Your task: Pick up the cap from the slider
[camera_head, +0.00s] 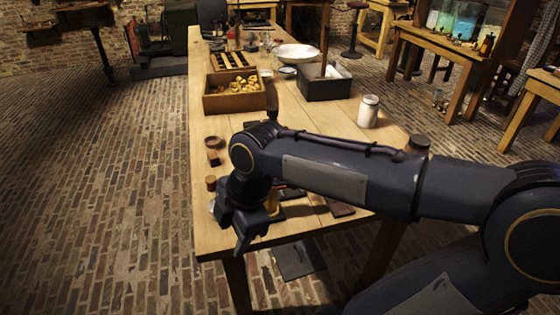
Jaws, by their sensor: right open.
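My right arm reaches in from the right across the near part of the wooden table (231,240). Its gripper (240,225) hangs open at the near left end of the table, pointing down. I see nothing held in it. I cannot make out a cap or a slider for certain. A small round brown piece (211,183) stands just behind the gripper near the left edge. A yellowish thing (273,204) shows partly beside the gripper, mostly hidden by my arm. My left gripper is not in view.
Round brown pieces (212,142) lie farther back along the left edge. A wooden box of yellow lumps (234,103), a dark box (325,88), a white jar (368,111) and a white bowl (297,53) stand behind my arm. A dark flat piece (340,209) lies near the front.

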